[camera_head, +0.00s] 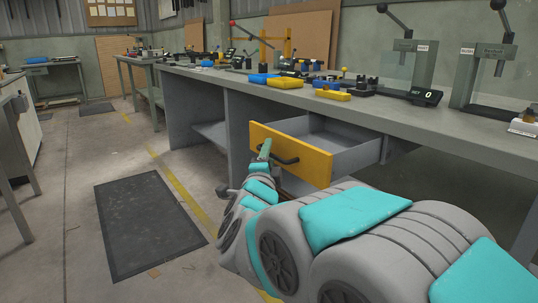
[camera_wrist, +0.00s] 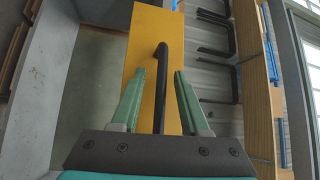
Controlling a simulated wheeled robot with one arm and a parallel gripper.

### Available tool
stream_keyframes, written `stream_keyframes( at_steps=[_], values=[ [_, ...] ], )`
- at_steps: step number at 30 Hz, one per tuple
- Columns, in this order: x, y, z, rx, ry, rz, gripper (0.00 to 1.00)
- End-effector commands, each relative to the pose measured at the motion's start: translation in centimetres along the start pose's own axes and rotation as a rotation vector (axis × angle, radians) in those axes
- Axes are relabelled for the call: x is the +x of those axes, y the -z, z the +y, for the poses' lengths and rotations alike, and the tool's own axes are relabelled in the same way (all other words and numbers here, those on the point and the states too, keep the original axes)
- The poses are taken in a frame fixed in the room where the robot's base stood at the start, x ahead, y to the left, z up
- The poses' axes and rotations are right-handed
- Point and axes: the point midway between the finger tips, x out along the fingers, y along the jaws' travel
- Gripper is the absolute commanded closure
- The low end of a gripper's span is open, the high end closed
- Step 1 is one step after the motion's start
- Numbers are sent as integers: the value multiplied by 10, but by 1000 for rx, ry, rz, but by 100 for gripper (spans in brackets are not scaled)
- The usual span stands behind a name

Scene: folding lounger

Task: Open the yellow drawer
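The yellow drawer (camera_head: 292,155) is pulled well out from under the long workbench, and its empty grey inside shows in the head view. Its yellow front also shows in the wrist view (camera_wrist: 147,30), with a black bar handle (camera_wrist: 162,60). My gripper (camera_head: 265,146) is at the drawer front, by the handle. In the wrist view my gripper's green fingers (camera_wrist: 170,75) stand on either side of the handle. A strip of yellow shows between the handle and the right finger, so the gripper looks open around the handle.
The workbench (camera_head: 215,78) carries yellow and blue bins (camera_head: 285,83), tools and presses. In the wrist view, further black handles (camera_wrist: 215,50) show at the right of the drawer front.

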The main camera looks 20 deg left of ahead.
Motion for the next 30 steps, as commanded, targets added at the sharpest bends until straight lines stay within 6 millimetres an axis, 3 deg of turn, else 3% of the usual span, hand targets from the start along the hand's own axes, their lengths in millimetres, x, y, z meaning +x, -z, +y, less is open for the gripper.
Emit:
stream_keyframes(
  at_steps=[8, 21, 30],
  values=[
    [-4, 0, -1, 1, 2, -1, 55],
    [-67, -1, 0, 2, -1, -3, 55],
    [-78, 0, 0, 0, 1, 0, 55]
  ],
)
